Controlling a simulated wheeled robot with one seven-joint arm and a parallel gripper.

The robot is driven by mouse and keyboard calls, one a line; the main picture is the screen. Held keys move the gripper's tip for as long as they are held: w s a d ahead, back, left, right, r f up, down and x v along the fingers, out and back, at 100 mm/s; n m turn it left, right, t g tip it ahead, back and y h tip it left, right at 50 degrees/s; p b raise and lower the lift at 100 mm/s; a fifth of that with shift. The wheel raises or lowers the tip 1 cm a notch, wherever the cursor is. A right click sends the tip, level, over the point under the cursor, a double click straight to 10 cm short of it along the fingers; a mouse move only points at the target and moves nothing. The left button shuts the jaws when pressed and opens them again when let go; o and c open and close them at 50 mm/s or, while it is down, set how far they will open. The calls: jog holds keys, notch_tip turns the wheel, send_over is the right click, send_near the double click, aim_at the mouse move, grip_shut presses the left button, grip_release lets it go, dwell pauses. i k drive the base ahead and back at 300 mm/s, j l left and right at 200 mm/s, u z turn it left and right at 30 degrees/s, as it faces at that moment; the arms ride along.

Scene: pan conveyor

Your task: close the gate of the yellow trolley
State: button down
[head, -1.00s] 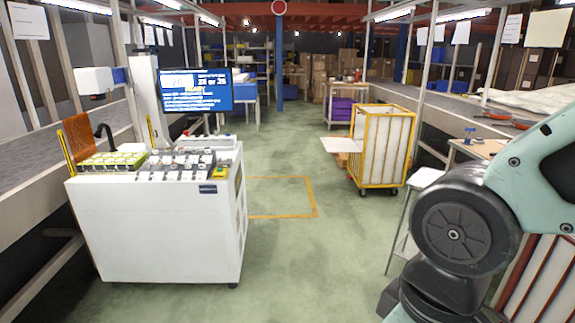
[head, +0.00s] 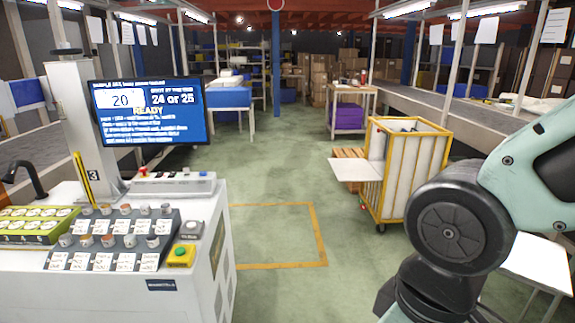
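The yellow trolley (head: 383,205) stands on the green floor right of centre, ahead of me. It has a yellow frame, white panel sides and wheels. Its gate (head: 356,170), a white flap, sticks out to the left from the trolley's left side, roughly level, so it stands open. Something dark shows at the trolley's top, too small to make out. My arm fills the lower right of the head view, nearer to me than the trolley. My gripper is outside the frame.
A white console (head: 120,268) with a screen (head: 150,112) stands close on the left. A yellow floor square (head: 325,240) lies between console and trolley. A white-topped table (head: 540,262) is at the right. The middle aisle is clear.

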aim_at(345, 170)
jog(key=i, duration=1.95)
jog(key=i+l, duration=0.1)
jog(key=i, duration=1.8)
jog(key=i+u, duration=0.45)
